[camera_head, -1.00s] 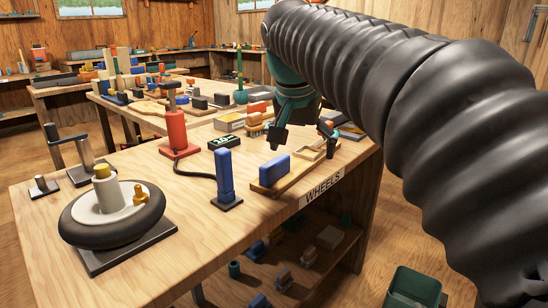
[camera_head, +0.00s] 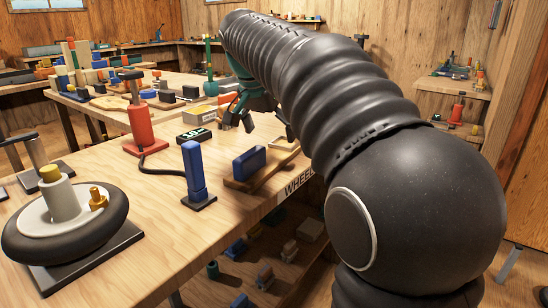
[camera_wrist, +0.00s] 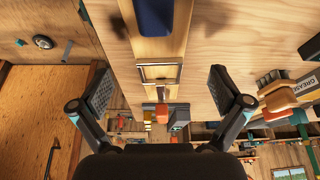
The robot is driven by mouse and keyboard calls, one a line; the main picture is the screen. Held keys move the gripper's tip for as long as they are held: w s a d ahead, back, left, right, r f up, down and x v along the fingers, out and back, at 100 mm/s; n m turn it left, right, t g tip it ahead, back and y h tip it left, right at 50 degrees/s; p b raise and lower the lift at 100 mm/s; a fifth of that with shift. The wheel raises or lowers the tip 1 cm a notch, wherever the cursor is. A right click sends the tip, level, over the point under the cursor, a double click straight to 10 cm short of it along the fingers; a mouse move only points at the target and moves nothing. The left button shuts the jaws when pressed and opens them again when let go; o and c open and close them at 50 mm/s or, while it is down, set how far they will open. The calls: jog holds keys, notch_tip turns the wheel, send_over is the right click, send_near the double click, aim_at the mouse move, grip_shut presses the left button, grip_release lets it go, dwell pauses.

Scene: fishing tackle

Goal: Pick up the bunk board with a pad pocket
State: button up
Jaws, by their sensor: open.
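The bunk board (camera_head: 236,183) is a long wooden strip lying on the workbench near its front edge, with an upright blue pad block (camera_head: 249,163) on it. In the wrist view the board (camera_wrist: 158,48) runs down the upper middle, the blue block (camera_wrist: 153,14) at the top and a framed rectangular pocket (camera_wrist: 159,72) below. My gripper (camera_head: 257,118) is beyond the blue block, above the bench; my arm hides part of the board's far end. In the wrist view my gripper (camera_wrist: 162,92) is open and empty, its fingers on either side of the board's line.
A blue upright post (camera_head: 193,172) on a dark base stands left of the board, with a red jack-like stand (camera_head: 139,128) behind. A wheel (camera_head: 68,218) lies at the front left. Bare benchtop (camera_head: 110,175) lies between them. A lower shelf (camera_head: 225,275) holds small parts.

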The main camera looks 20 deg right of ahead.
aim_at(277, 152)
jog(key=shift+b+x, duration=0.3)
jog(key=shift+x, duration=2.45)
jog(key=shift+d, duration=0.15)
jog(key=shift+r, duration=0.1)
jog(key=c, duration=1.4)
jog(key=shift+c, duration=0.5)
jog(key=shift+r, duration=0.1)
